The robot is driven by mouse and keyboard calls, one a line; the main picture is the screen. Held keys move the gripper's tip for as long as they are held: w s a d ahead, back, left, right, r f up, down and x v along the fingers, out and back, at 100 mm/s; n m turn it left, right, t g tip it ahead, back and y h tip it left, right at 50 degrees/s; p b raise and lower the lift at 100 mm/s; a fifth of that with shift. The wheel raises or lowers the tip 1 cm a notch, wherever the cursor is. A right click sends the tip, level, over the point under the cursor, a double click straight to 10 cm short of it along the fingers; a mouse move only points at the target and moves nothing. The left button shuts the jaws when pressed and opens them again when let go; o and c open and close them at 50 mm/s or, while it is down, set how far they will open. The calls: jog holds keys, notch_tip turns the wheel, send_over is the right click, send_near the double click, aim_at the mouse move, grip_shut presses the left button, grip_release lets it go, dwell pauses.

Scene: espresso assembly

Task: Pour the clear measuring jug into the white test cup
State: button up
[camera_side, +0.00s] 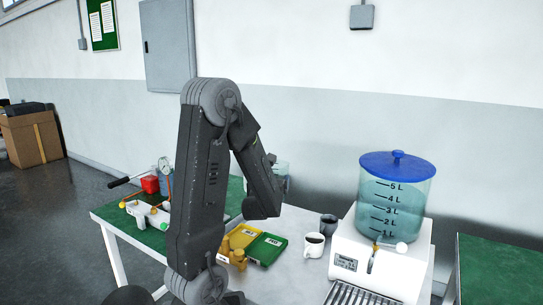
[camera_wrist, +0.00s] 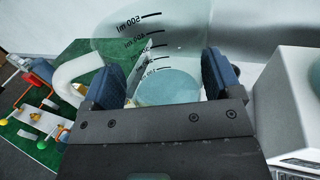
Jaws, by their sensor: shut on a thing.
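The clear measuring jug (camera_wrist: 125,48) fills the top of the wrist view, its black ml marks showing. My gripper (camera_wrist: 162,80) is shut on it, with one blue-grey finger on each side. A pale blue-green disc inside could be liquid or the jug's base; I cannot tell which. A thick white loop, apparently its handle, shows at the left. In the side view a bit of the clear jug (camera_side: 282,170) shows behind my arm, above the table; my gripper is hidden there. The white test cup (camera_side: 314,250) stands upright on the table, dark inside, to the right of my arm.
A dark grey cup (camera_side: 328,224) stands just behind the white one. The white machine (camera_side: 350,243) with a blue-lidded water tank (camera_side: 396,200) is on the right. Yellow and green boxes (camera_side: 264,249) lie left of the cups. A valve assembly (camera_side: 146,213) sits far left.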

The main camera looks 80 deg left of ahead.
notch_tip(320, 180, down, 17)
jog(key=w+m+h, duration=0.1)
jog(key=w+m, duration=0.1)
jog(key=m, duration=0.1)
jog(key=shift+w+f+m+g, duration=0.2)
jog(key=shift+m+g, duration=0.1)
jog(key=shift+g, duration=0.1)
jog(key=shift+s+d, duration=0.1)
jog(key=shift+d, duration=0.05)
dwell(0.4)
jog(key=shift+w+r+m, duration=0.1)
jog(key=shift+w+m, duration=0.2)
dwell(0.3)
jog(key=shift+w+r+m+g, duration=0.1)
jog(key=shift+w+m+g, duration=0.2)
